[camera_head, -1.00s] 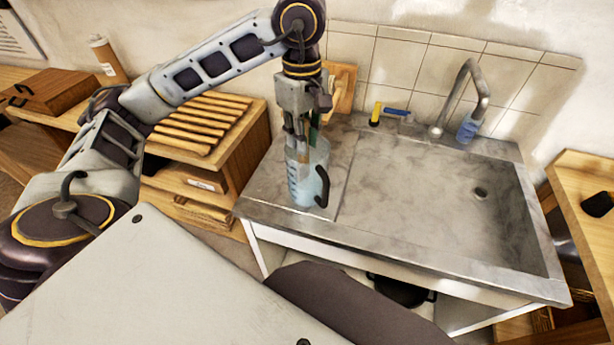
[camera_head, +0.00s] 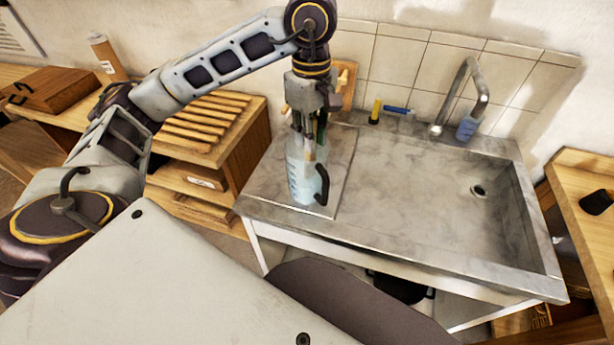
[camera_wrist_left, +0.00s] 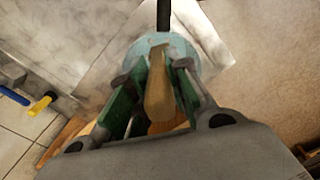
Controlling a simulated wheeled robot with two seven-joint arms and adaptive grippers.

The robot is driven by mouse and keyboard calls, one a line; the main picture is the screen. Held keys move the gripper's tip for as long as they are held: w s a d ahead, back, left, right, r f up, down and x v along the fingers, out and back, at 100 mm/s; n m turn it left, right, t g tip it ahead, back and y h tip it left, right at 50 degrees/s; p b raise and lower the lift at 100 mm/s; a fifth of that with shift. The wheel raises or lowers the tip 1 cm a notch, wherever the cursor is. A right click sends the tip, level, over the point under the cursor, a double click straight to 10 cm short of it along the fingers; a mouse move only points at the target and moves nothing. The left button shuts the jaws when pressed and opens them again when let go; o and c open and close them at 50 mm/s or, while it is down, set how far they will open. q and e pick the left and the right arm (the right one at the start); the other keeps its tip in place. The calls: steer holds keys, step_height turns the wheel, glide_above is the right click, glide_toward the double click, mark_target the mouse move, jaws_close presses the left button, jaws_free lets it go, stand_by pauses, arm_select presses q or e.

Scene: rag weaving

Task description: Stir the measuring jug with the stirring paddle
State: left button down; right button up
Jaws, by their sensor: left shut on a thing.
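The measuring jug (camera_head: 303,180) is clear with blue marks and a dark handle. It stands upright on the flat left part of the sink counter and also shows in the left wrist view (camera_wrist_left: 190,50). My left gripper (camera_head: 310,128) is above the jug, pointing down. It is shut on the wooden stirring paddle (camera_wrist_left: 158,95), which is between its green finger pads. The paddle's lower part (camera_head: 309,152) reaches down into the jug. How deep its tip sits is hard to tell. My right gripper is out of view.
The sink basin (camera_head: 430,200) with a grey tap (camera_head: 478,85) lies to the right. A yellow and blue tool (camera_head: 376,112) lies at the counter's back edge. A slatted wooden rack (camera_head: 205,125) stands to the left. A wooden board (camera_head: 343,85) leans against the wall behind.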

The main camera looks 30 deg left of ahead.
arm_select(q)
steer(key=shift+w+d, duration=0.1)
steer(key=shift+w, duration=0.25)
steer(key=shift+w+a, duration=0.4)
steer(key=shift+a, duration=0.15)
steer(key=shift+s+a+b, duration=0.15)
steer(key=shift+a+b, duration=0.25)
steer(key=shift+a, duration=0.05)
stand_by(0.4)
